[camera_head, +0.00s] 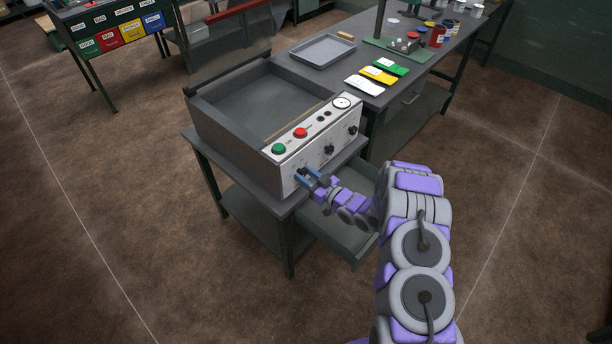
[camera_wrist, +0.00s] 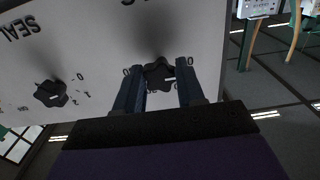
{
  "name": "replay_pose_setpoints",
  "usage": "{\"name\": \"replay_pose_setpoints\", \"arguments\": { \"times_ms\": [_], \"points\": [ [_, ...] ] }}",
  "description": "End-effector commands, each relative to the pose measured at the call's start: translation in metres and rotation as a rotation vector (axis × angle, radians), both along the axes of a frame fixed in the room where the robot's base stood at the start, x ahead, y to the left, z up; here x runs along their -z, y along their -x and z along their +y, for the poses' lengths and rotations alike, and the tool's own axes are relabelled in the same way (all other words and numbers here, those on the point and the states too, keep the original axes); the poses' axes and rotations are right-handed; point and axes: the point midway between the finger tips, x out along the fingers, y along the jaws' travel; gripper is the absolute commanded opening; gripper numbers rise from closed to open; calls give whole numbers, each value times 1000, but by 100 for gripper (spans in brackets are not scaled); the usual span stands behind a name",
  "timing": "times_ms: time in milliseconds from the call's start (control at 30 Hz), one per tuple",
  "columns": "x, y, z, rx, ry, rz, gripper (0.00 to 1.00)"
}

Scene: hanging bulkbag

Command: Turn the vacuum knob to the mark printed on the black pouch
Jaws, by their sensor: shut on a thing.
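A vacuum sealer machine (camera_head: 240,108) with an open lid stands on a dark stand; its white front panel (camera_head: 318,140) carries several knobs. My gripper (camera_head: 308,176) is at the panel's lower left. In the wrist view my gripper (camera_wrist: 160,84) has its two fingers on either side of a black knob (camera_wrist: 160,74), shut on it. The knob's label is cut off, so I cannot read whether it says vacuum. A second knob (camera_wrist: 50,93), labelled SEAL upside down, is free, with small numbers around it. I cannot make out a black pouch or its mark.
The panel has a green button (camera_head: 278,149), a red button (camera_head: 300,132) and a round gauge (camera_head: 342,102). White (camera_head: 364,86), yellow (camera_head: 378,75) and green (camera_head: 389,66) packets lie on the workbench beside a grey tray (camera_head: 322,50). An open drawer (camera_head: 345,238) is below my gripper.

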Motion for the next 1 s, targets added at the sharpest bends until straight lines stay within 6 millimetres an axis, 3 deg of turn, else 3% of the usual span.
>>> {"name": "replay_pose_setpoints", "arguments": {
  "times_ms": [367,1000],
  "points": [
    [-3,0,-1,1,-121,155,8],
    [-2,-2,-1,4,-480,610,8]
  ]
}}
